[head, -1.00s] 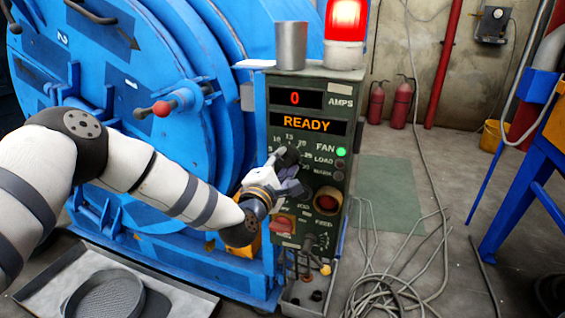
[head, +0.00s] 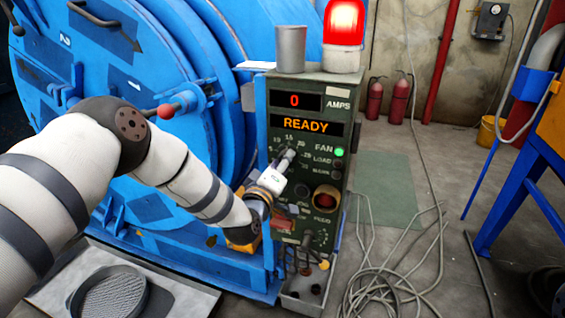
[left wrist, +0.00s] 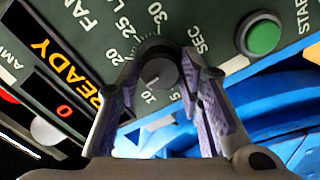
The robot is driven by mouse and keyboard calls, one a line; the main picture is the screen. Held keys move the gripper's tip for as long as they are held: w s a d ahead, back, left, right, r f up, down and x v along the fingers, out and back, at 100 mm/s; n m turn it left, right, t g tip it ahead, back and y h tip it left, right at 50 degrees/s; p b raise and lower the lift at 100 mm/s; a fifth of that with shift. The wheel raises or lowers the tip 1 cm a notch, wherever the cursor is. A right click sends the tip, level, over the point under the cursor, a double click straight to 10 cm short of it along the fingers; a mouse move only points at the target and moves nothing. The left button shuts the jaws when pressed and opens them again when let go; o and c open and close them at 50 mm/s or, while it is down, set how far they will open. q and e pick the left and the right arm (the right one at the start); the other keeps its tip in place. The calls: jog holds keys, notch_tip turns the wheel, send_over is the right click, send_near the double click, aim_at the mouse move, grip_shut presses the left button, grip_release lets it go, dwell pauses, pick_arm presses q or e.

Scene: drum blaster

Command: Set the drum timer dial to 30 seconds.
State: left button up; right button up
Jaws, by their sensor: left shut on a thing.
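The drum timer dial (left wrist: 157,72) is a dark round knob on the green control panel (head: 322,165). Numbers and the letters SEC ring it. Its pale mark points down-left in the left wrist view, near the 10. My left gripper (left wrist: 161,68) has its purple-padded fingers on both sides of the dial and is shut on it. In the head view my left gripper (head: 290,155) reaches the panel's upper left dial and hides most of it. My right gripper is out of view.
The display (head: 304,124) reads READY, above a lit green FAN lamp (head: 339,152). A green START button (left wrist: 263,36) is near the dial in the wrist view. A metal cup (head: 291,48) and red beacon (head: 344,35) stand on top. The blue drum (head: 110,60) is at left.

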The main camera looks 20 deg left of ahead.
pick_arm(q)
jog(key=m+p, duration=0.1)
jog(key=m, duration=2.4)
jog(key=shift+r+m, duration=0.1)
jog(key=shift+m, duration=0.2)
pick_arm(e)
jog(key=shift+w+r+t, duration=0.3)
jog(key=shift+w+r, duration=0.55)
pick_arm(q)
jog(key=shift+a, duration=0.1)
jog(key=o, duration=1.1)
jog(key=shift+w, duration=0.1)
jog(key=shift+o, duration=0.2)
